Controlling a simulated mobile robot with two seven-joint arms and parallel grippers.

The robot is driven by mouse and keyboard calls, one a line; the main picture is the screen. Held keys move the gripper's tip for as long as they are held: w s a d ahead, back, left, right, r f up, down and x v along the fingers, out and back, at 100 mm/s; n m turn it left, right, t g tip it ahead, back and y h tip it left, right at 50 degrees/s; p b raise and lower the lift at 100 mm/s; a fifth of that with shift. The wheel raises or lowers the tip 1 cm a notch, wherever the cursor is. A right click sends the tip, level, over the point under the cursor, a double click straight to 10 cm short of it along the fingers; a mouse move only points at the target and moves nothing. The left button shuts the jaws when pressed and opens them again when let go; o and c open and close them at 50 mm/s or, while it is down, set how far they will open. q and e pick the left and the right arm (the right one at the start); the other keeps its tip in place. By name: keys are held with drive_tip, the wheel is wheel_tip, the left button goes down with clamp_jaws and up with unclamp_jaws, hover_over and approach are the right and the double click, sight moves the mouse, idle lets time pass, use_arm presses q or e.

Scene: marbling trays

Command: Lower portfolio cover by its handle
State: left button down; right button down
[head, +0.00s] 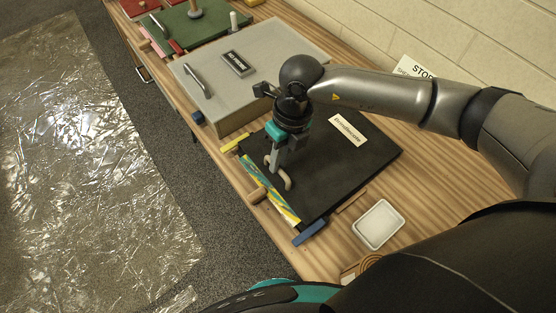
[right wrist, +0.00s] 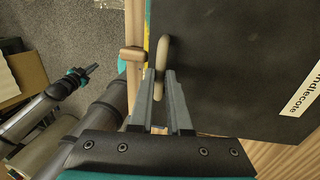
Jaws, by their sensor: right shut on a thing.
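The portfolio's black cover (head: 340,165) has a cream label (head: 346,129) and lies flat or nearly flat over the portfolio; a small remaining gap cannot be ruled out. Marbled yellow and teal paper (head: 270,195) shows along its left edge. The cover's beige handle (head: 287,182) is near that edge. My right gripper (head: 276,166) is shut on the handle, reaching it from above. In the right wrist view its fingertips (right wrist: 161,75) meet the handle (right wrist: 162,52). My left gripper (right wrist: 92,68) shows small at the left of that view, away from the portfolio; its jaws are unclear.
A grey box (head: 270,60) with a metal handle and dark label stands just behind the portfolio. A white dish (head: 379,225) sits on the wooden table to the right front. Green and red trays (head: 185,25) are farther back. A brick wall borders the table's right side.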

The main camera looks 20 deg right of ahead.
drive_tip(key=r, duration=0.1)
drive_tip(key=d+r+p, duration=0.1)
drive_tip(key=shift+w+r, duration=0.2)
drive_tip(key=shift+r, duration=0.15)
drive_tip(key=c, duration=0.9)
unclamp_jaws()
drive_tip(key=shift+f, duration=0.1)
drive_tip(key=shift+o, duration=0.2)
wheel_tip(320, 180, up, 15)
drive_tip(key=d, duration=0.2)
drive_tip(key=shift+w+d+b, duration=0.3)
drive_tip(key=shift+w+d, duration=0.1)
drive_tip(key=shift+w, duration=0.05)
